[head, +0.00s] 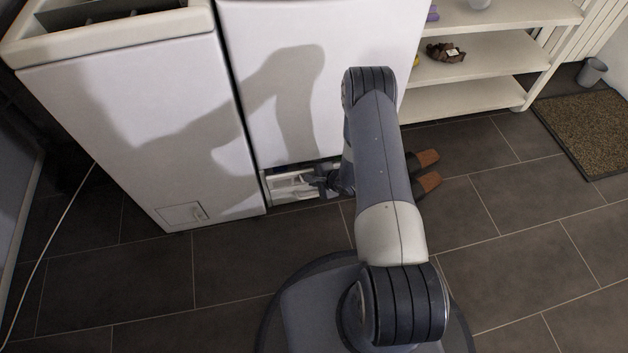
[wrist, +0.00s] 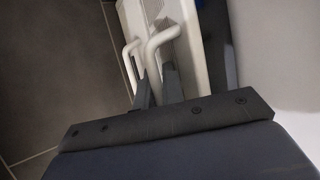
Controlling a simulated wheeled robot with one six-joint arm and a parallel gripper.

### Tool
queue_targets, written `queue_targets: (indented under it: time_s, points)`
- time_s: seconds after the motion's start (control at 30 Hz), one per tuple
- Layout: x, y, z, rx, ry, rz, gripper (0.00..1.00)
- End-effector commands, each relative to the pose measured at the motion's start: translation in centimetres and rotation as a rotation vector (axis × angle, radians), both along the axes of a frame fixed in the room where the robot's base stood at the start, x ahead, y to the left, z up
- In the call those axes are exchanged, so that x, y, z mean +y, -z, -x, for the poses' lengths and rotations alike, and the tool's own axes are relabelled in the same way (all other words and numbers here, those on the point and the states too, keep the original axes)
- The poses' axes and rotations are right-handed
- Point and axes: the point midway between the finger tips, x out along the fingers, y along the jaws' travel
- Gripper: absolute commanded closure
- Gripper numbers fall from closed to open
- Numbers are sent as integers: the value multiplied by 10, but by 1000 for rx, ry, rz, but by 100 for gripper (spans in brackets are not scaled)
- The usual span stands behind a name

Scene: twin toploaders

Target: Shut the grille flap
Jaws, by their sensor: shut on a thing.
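The grille flap (head: 284,188) is a small white panel at the foot of the right-hand toploader (head: 300,120). It hangs open, tilted outward, with a dark gap along its top. In the wrist view the flap (wrist: 186,42) shows fine grille slots and a pale bent handle (wrist: 153,52). My gripper (head: 316,184) is at the flap's right part in the head view. In the wrist view my gripper (wrist: 157,84) has its two dark fingers shut on the handle. My arm and the fingers hide part of the flap and the grip.
The left toploader (head: 130,130) has a small shut flap (head: 182,213) at its foot. Shelves (head: 480,55) stand at the right, with a pair of shoes (head: 427,171) on the floor nearby. A mat (head: 590,125) lies far right. The tiled floor in front is clear.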

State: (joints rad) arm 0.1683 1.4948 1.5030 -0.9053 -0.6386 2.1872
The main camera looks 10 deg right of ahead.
Motion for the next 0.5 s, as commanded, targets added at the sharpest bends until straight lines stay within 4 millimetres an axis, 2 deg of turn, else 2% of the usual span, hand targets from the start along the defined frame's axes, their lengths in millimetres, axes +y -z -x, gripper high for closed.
queue_targets:
  time_s: [0.03,0.27,0.3,0.4,0.43,0.5]
  points:
    - [1,-10,-16,-42,-2,-6,100]
    - [1,-10,-16,-42,-2,-6,100]
    - [1,-10,-16,-42,-2,-6,90]
    - [1,-10,-16,-42,-2,-6,82]
    - [1,-5,-7,-17,0,-2,82]
    - [1,-6,-6,-17,0,-2,82]
